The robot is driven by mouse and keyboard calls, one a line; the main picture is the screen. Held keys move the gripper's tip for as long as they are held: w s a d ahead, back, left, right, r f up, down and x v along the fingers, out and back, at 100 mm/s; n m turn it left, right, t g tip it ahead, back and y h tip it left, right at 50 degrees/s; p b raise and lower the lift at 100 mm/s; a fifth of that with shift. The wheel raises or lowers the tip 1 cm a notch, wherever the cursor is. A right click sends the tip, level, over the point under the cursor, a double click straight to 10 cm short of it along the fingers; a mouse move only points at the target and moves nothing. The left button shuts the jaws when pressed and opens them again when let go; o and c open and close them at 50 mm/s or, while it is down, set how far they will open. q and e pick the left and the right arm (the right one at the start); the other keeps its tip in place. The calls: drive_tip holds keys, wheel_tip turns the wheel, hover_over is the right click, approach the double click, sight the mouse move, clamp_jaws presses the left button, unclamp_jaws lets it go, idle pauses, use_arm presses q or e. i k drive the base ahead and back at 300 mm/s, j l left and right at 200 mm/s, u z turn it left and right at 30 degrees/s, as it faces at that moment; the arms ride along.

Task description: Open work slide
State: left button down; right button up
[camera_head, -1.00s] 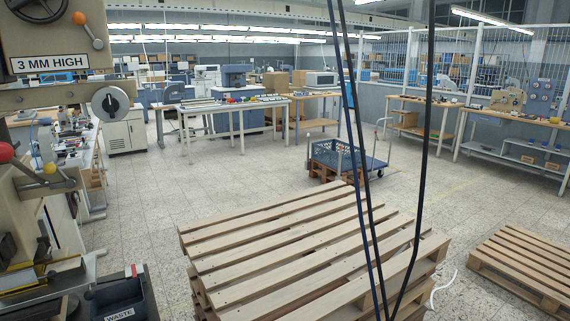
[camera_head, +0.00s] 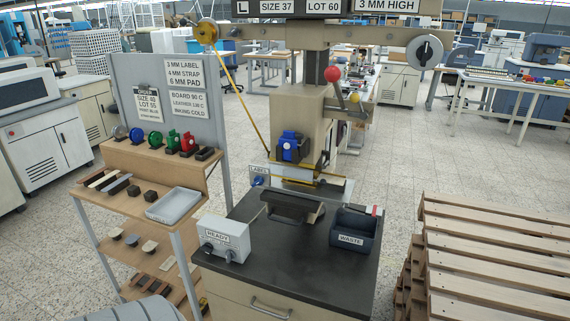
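The foil stamping press (camera_head: 312,110) stands in the middle of the head view on a dark-topped cabinet. Its work slide (camera_head: 292,205) appears to be the dark block at the press's front, below the stamping head; how far it is out I cannot tell. A blue part (camera_head: 290,145) sits at the head above it. A lever with a red ball (camera_head: 333,74) and a yellow ball (camera_head: 355,98) is on the press's right side. Neither of my grippers shows in the view.
A READY box (camera_head: 222,238) and a WASTE bin (camera_head: 355,230) stand on the dark top (camera_head: 300,262). A wooden shelf stand (camera_head: 125,205) with tools and a grey tray (camera_head: 173,205) is at left. Stacked pallets (camera_head: 490,250) are at right, with bare floor beyond.

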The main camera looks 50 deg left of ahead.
sight(292, 207)
drive_tip(key=u, duration=1.6)
drive_tip(key=i, duration=0.35)
